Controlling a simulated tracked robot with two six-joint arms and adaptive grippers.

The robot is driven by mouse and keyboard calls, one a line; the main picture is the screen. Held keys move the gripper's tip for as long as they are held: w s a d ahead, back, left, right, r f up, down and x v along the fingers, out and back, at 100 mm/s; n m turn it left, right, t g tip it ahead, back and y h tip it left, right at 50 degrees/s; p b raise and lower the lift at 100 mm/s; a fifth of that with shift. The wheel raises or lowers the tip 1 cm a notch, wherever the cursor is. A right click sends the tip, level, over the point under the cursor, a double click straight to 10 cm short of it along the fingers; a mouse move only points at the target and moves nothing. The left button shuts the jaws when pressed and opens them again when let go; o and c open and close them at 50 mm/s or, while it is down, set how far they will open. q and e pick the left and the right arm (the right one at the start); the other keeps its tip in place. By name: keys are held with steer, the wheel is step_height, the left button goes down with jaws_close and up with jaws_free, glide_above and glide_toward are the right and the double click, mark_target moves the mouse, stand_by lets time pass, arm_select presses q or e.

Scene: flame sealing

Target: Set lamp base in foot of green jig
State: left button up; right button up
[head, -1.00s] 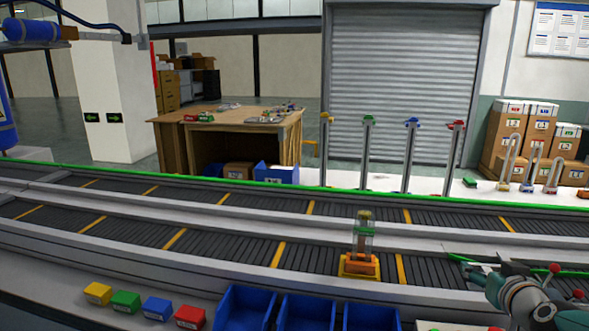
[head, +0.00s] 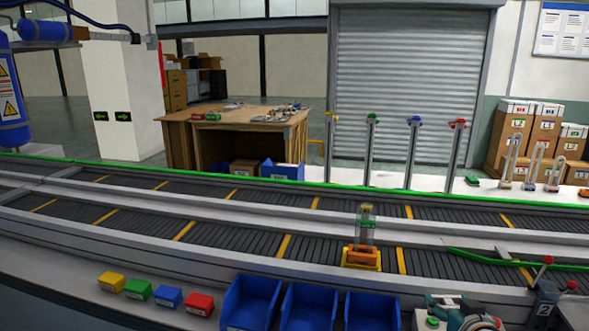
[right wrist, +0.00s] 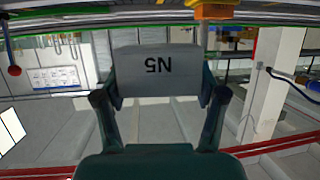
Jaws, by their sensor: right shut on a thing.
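My right gripper (head: 450,303) is at the bottom right of the head view, only partly in frame. In the right wrist view its two teal fingers (right wrist: 162,95) are shut on a grey block (right wrist: 155,62) with dark characters printed on it. Whether this block is the lamp base I cannot tell. Posts with coloured tops stand on the far white counter; the green-topped one (head: 370,155) is probably the green jig. Its foot is small and far off, well away from my right gripper. My left gripper is not in view.
Two conveyor lanes lie between me and the far counter (head: 335,183). An orange-based fixture (head: 362,258) stands on the near lane. Blue bins (head: 250,302) and coloured blocks (head: 138,290) line the near edge. Red-knobbed levers (head: 548,259) stand at right.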

steer(key=s+a+f+n+y, duration=0.1)
steer(key=a+f, duration=0.6)
steer(key=f, duration=0.3)
steer(key=s+a+f+n+y, duration=0.1)
steer(key=s+a+f, duration=0.1)
steer(key=a+f, duration=0.65)
steer(key=shift+m+h, duration=0.3)
steer(key=shift+m, duration=0.1)
steer(key=s+r, duration=0.1)
steer(key=s+d+r, duration=0.1)
steer(key=r, duration=0.1)
steer(key=d+r, duration=0.1)
steer(key=shift+s+r, duration=0.25)
steer(key=shift+s, duration=0.15)
steer(key=shift+w, duration=0.1)
